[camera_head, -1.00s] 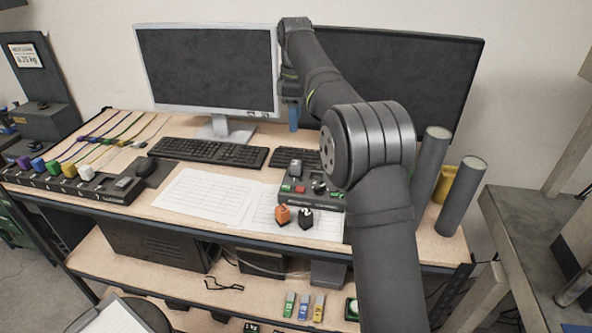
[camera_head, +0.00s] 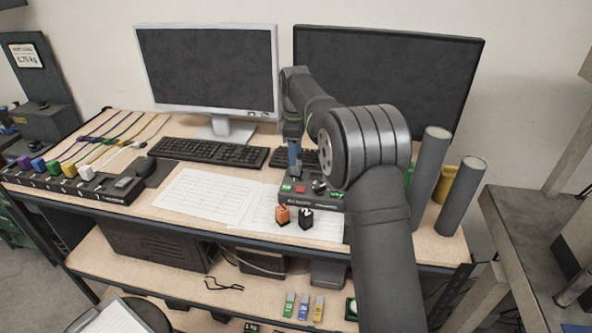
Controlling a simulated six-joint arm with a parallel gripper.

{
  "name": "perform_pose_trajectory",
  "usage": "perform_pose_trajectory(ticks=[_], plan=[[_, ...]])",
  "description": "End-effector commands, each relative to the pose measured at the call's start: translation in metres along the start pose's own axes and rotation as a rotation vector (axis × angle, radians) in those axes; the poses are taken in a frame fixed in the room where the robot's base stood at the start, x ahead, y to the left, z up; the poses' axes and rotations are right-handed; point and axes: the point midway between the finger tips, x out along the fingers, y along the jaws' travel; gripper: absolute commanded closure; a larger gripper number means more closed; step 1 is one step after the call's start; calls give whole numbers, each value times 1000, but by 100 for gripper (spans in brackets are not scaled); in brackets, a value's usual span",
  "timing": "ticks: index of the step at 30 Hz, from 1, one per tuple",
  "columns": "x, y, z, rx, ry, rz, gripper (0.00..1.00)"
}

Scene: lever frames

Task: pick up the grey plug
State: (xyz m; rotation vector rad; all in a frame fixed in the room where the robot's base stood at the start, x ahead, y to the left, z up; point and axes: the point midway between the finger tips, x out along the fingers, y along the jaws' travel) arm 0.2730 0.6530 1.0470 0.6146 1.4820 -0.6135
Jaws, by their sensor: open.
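I cannot single out a grey plug with certainty. The power strip (camera_head: 95,187) on the left of the desk holds a row of coloured plugs, among them a green plug (camera_head: 53,167), a yellow plug (camera_head: 68,170) and a white plug (camera_head: 86,173). A grey block (camera_head: 124,182) sits at the strip's right end. My gripper (camera_head: 294,160) is open and points down over the back left part of the control box (camera_head: 322,201). It covers the spot of a small grey upright piece there. Its fingertips are too small to tell whether they touch that piece.
An orange block (camera_head: 282,215) and a black block (camera_head: 305,218) stand in front of the box. Paper sheets (camera_head: 205,195) lie left of it. Keyboards (camera_head: 205,151) and two monitors stand behind. Grey cylinders (camera_head: 461,197) stand right of my arm.

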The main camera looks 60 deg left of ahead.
Motion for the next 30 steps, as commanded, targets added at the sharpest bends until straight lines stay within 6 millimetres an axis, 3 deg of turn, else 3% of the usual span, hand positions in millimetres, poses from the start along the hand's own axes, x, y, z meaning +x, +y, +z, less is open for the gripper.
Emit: perform_pose_trajectory(ticks=[9,18,19,26,30], plan=[[44,0,2,1,-1,-1,47],[50,1,2,1,-1,2,47],[50,1,2,1,-1,2,49],[50,1,2,1,-1,2,94],[50,1,2,1,-1,2,96]])
